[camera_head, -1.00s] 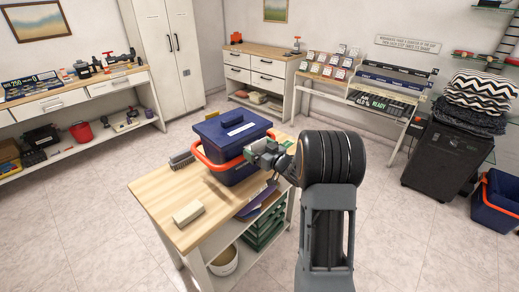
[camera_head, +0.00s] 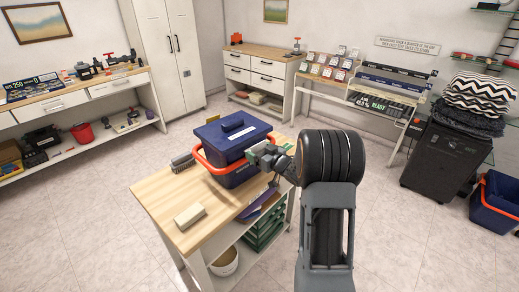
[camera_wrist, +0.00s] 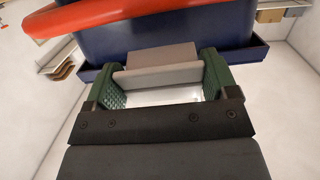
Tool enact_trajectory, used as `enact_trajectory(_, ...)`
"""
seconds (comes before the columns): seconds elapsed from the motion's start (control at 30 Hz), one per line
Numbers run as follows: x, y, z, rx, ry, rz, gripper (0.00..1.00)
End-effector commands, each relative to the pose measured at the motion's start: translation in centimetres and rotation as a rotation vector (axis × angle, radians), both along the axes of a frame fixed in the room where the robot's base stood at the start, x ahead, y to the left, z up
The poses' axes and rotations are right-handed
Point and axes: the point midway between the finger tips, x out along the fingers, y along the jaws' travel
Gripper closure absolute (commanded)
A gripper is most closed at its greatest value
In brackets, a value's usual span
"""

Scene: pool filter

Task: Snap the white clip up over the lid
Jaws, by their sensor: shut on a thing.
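The navy blue box (camera_head: 232,175) stands on the wooden-topped cart, with its navy lid (camera_head: 225,131) seated on top. An orange handle (camera_head: 208,166) runs around the box below the lid; it also crosses the top of the wrist view (camera_wrist: 85,17). My gripper (camera_head: 258,153) is at the right side of the box, near the lid's edge. In the wrist view, my gripper's green fingers (camera_wrist: 160,82) are shut on the white clip (camera_wrist: 158,64), which lies against the blue box and its rim. The head view hides the clip behind my gripper, and I cannot tell whether it is latched.
A pale block (camera_head: 189,216) and a dark brush (camera_head: 182,161) lie on the cart top (camera_head: 160,195). Green trays (camera_head: 262,232) and a white bucket (camera_head: 225,263) sit on the shelf below.

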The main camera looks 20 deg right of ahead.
Motion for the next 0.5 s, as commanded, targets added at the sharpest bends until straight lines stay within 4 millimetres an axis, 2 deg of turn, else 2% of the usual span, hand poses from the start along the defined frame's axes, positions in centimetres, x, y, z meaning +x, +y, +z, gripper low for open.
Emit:
enact_trajectory(0.03,0.0,0.0,1.1,-0.011,0.031,0.000,0.44)
enact_trajectory(0.2,0.1,0.0,2.3,-0.059,0.165,0.000,0.44)
enact_trajectory(0.5,0.6,0.2,3.3,-0.149,0.422,0.001,0.44)
